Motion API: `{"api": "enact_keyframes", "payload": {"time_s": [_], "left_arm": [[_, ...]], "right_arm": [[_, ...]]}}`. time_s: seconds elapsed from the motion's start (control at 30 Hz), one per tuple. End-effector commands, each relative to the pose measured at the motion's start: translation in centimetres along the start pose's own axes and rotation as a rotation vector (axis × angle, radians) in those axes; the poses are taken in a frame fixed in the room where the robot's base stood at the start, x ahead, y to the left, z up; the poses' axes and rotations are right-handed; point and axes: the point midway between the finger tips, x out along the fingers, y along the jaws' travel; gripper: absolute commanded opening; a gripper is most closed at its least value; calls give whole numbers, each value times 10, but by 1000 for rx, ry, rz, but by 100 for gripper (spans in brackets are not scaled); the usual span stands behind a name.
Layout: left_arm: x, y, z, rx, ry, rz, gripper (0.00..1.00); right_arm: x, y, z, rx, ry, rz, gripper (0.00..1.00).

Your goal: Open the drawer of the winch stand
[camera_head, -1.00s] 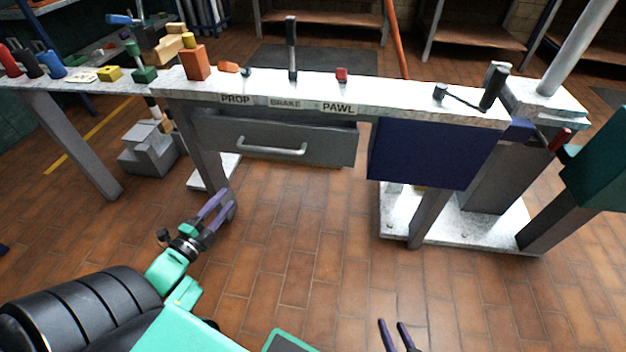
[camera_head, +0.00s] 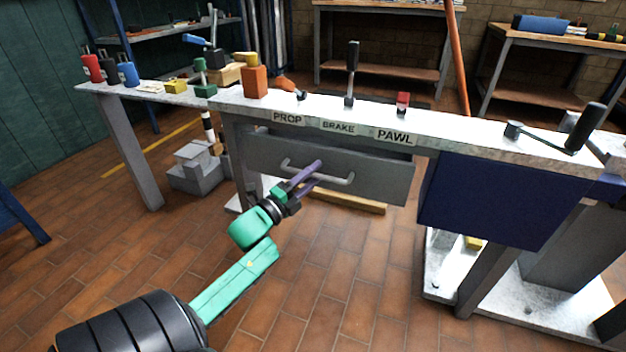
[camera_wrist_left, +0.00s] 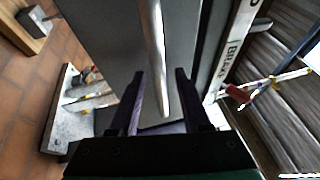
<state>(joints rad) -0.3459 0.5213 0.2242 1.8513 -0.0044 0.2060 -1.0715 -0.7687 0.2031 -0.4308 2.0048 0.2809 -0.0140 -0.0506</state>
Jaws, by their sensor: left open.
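The winch stand's grey drawer (camera_head: 385,183) sits under the white top (camera_head: 455,133), with a dark gap above its front. I cannot tell whether it stands slightly out. Its pale bar handle (camera_head: 340,181) runs across the front. My left gripper (camera_head: 311,172), with purple fingers, is at the handle's left half and partly covers it. In the left wrist view my left gripper (camera_wrist_left: 160,76) is open, with the handle (camera_wrist_left: 156,45) running between its two fingers. I cannot tell whether a finger touches it. My right gripper is out of view.
A blue panel (camera_head: 490,200) hangs right of the drawer. The top carries a black lever (camera_head: 351,75), a red block (camera_head: 402,102), an orange block (camera_head: 255,82) and a crank (camera_head: 560,138). A grey stepped block (camera_head: 194,170) stands on the floor. The tiled floor in front is clear.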

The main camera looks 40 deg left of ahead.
Motion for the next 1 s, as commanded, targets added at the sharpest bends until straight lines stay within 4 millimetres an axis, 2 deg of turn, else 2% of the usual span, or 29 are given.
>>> {"api": "enact_keyframes", "payload": {"time_s": [0.2, 0.27, 0.3, 0.33, 1.0], "left_arm": [[1, 0, 0, 0, 0, 1, 47], [1, 0, 0, -1, 0, 1, 24], [1, 0, 0, -1, 0, 1, 9], [0, 0, 0, -1, 0, 1, 0], [0, 0, 0, -1, 0, 1, 0]], "right_arm": [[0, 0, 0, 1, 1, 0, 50], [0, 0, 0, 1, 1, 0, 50], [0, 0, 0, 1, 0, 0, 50], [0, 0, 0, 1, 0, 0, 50], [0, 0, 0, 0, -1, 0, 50]]}}
